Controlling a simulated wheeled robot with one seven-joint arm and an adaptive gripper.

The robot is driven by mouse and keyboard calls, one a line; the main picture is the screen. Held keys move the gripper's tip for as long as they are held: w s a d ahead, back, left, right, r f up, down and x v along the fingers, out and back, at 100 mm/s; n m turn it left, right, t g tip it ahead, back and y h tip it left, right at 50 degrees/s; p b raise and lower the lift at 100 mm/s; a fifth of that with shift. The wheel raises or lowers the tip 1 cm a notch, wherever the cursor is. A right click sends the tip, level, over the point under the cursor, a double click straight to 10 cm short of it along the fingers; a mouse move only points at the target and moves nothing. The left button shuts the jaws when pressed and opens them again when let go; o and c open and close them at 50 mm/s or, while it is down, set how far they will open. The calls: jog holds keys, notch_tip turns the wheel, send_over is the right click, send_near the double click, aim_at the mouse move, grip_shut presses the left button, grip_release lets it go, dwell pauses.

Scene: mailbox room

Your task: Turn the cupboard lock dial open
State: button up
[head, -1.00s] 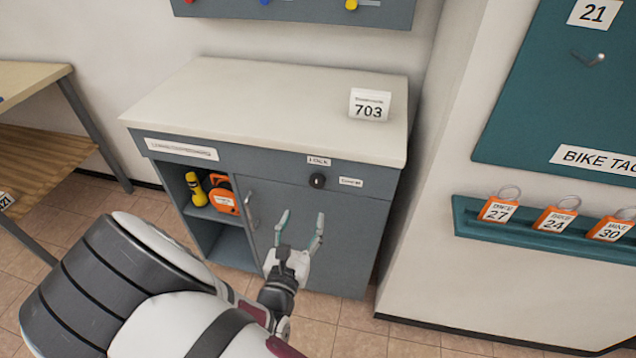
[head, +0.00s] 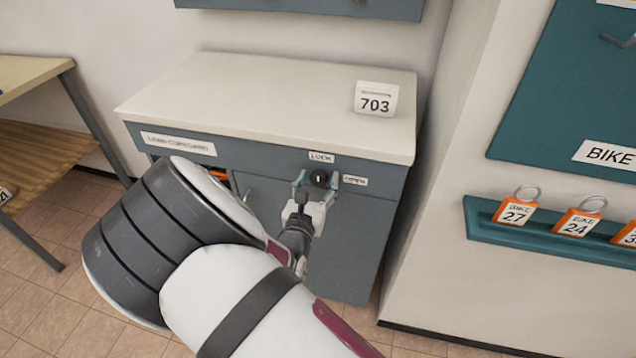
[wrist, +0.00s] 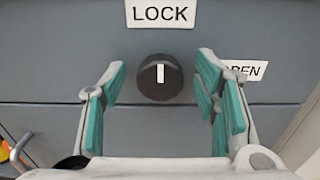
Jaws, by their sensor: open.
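The black lock dial (head: 320,179) sits on the grey cupboard's (head: 368,240) upper front, just below the LOCK label (head: 321,157). In the wrist view the round dial (wrist: 160,76) has a white mark that stands upright, towards the LOCK label (wrist: 160,14). The OPEN label (wrist: 244,70) is to the dial's right, partly covered by a finger. My gripper (wrist: 160,88) is open, with its teal-padded fingers on either side of the dial. Gaps show between the dial and both fingers. In the head view my gripper (head: 317,186) is at the dial.
A white 703 sign (head: 376,99) stands on the cupboard top (head: 260,95). My arm hides much of the open shelf at left. A wall juts out at right with a teal rack (head: 480,215) of orange bike tags. A wooden table (head: 30,82) stands at left.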

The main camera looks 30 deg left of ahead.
jog(key=c, duration=1.1)
jog(key=m+b, duration=0.1)
jog(key=m, duration=0.1)
jog(key=m+b, duration=0.1)
jog(key=m, duration=0.1)
jog(key=shift+w+d+f+b, duration=0.1)
jog(key=shift+f+b, duration=0.1)
jog(key=shift+b, duration=0.1)
jog(key=m+b, duration=0.4)
jog(key=m, duration=0.1)
jog(key=shift+f, duration=0.15)
jog(key=m+b, duration=0.5)
jog(key=b, duration=0.3)
jog(key=shift+d+f, duration=0.1)
jog(key=m+b, duration=0.3)
jog(key=b, duration=0.3)
jog(key=shift+m+b, duration=0.3)
jog(key=shift+b, duration=0.45)
